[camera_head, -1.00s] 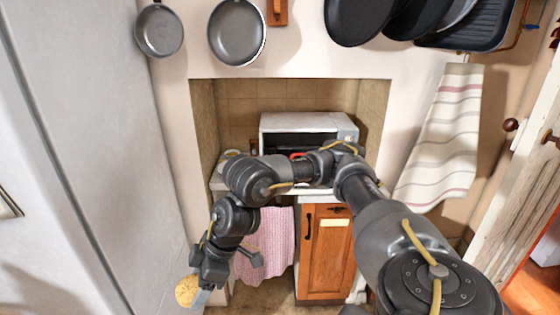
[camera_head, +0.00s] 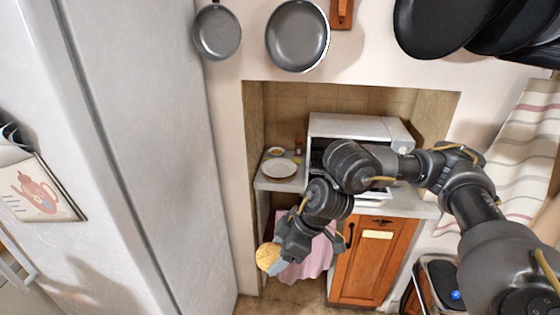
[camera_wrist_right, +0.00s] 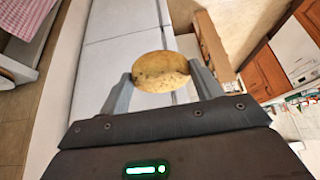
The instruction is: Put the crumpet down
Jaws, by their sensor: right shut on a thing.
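The crumpet (camera_head: 268,256) is a round, golden-brown disc at the end of my right arm in the head view. My right gripper (camera_head: 278,262) is shut on it and holds it in the air, left of the pink cloth and well below the counter. In the right wrist view the crumpet (camera_wrist_right: 161,71) sits between the two grey fingers of the right gripper (camera_wrist_right: 160,85). My left gripper is not in view.
A white plate (camera_head: 279,168) lies on the counter (camera_head: 278,184) in the alcove, with a small bowl (camera_head: 277,151) behind it. A microwave-like oven (camera_head: 350,126) stands to its right. A tall white fridge-like cabinet (camera_head: 150,130) borders the left. Pans (camera_head: 297,38) hang above.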

